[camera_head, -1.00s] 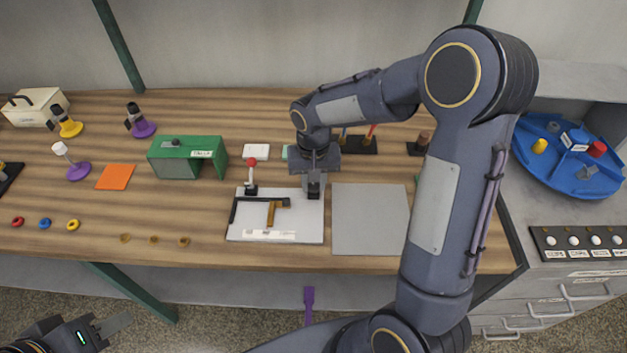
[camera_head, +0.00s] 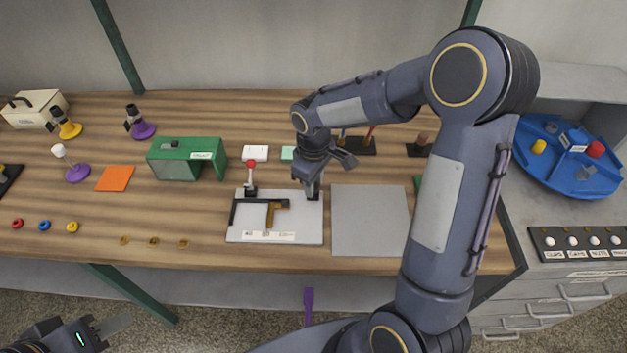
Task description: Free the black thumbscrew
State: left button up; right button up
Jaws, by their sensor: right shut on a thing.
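My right gripper (camera_head: 314,188) points down at the back right corner of a white board (camera_head: 310,228). It is shut on a small dark thing there, in the place of the black thumbscrew; the fingers and wrist hide most of it. The board also bears a red-topped lever (camera_head: 251,178) and a black bar with an orange-brown handle (camera_head: 271,213). My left gripper (camera_head: 108,328) is at the bottom left, far from the board, over the floor in front of the bench. Its fingers show only from the side.
A bare grey mat (camera_head: 369,222) lies right of the board. A green box-like stand (camera_head: 187,158), a white block (camera_head: 255,153) and a dark rack (camera_head: 357,145) stand behind. A blue round tray (camera_head: 569,158) is at the right. Coloured rings lie at the left front.

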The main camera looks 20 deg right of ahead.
jog(key=shift+n, duration=1.3)
jog(key=o, duration=1)
jog(key=shift+r, duration=0.1)
notch_tip(320, 180, up, 8)
jog(key=shift+f, duration=0.25)
jog(key=shift+r, duration=0.1)
